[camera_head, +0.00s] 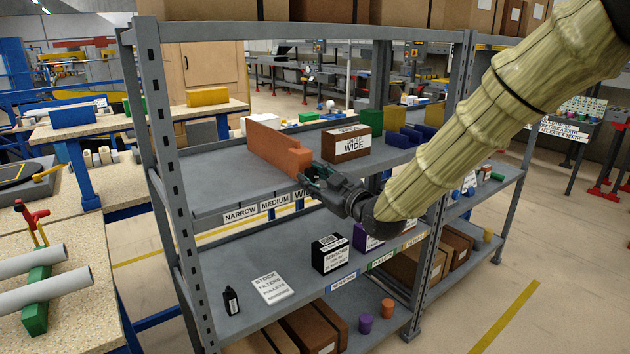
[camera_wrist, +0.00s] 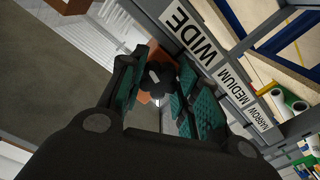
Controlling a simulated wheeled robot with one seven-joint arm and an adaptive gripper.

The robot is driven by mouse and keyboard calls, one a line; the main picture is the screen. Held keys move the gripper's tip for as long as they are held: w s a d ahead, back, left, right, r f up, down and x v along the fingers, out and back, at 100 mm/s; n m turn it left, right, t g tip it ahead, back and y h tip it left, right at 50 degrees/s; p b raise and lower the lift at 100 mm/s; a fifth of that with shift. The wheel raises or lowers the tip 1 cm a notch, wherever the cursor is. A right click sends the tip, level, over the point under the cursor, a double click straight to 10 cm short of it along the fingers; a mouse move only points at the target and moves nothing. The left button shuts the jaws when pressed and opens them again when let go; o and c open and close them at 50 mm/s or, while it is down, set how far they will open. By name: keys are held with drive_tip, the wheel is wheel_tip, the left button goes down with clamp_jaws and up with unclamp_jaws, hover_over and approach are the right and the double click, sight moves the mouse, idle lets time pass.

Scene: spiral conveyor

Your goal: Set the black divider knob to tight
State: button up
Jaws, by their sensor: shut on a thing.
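The orange-brown divider (camera_head: 272,142) stands on the upper shelf, its front end close to my gripper (camera_head: 312,182). The black divider knob (camera_wrist: 157,82) shows in the wrist view between my gripper's teal-padded fingers (camera_wrist: 156,92), in front of an orange-brown patch of the divider (camera_wrist: 146,97). My gripper is shut on the knob at the shelf's front edge. In the head view the gripper hides the knob. The knob's setting cannot be read.
Labels NARROW, MEDIUM and WIDE (camera_head: 303,193) run along the shelf edge (camera_head: 215,218). A brown box marked WIDE (camera_head: 345,147) stands right of the divider. Below are a black box (camera_head: 330,254) and a stock sign (camera_head: 272,288). A grey upright (camera_head: 171,180) bounds the left.

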drive_tip(key=m, duration=0.4)
drive_tip(key=shift+f+m, duration=0.1)
drive_tip(key=shift+m, duration=0.3)
drive_tip(key=m+b, duration=0.1)
drive_tip(key=m, duration=0.3)
drive_tip(key=shift+s+m, duration=0.1)
drive_tip(key=shift+m, duration=0.2)
drive_tip(key=m+b, duration=0.1)
drive_tip(key=m, duration=0.3)
drive_tip(key=shift+f, duration=0.1)
drive_tip(key=shift+a+m+b, duration=0.15)
drive_tip(key=shift+m+b, duration=0.75)
drive_tip(key=shift+m, duration=1.5)
drive_tip(key=shift+r, duration=0.2)
drive_tip(key=o, duration=1)
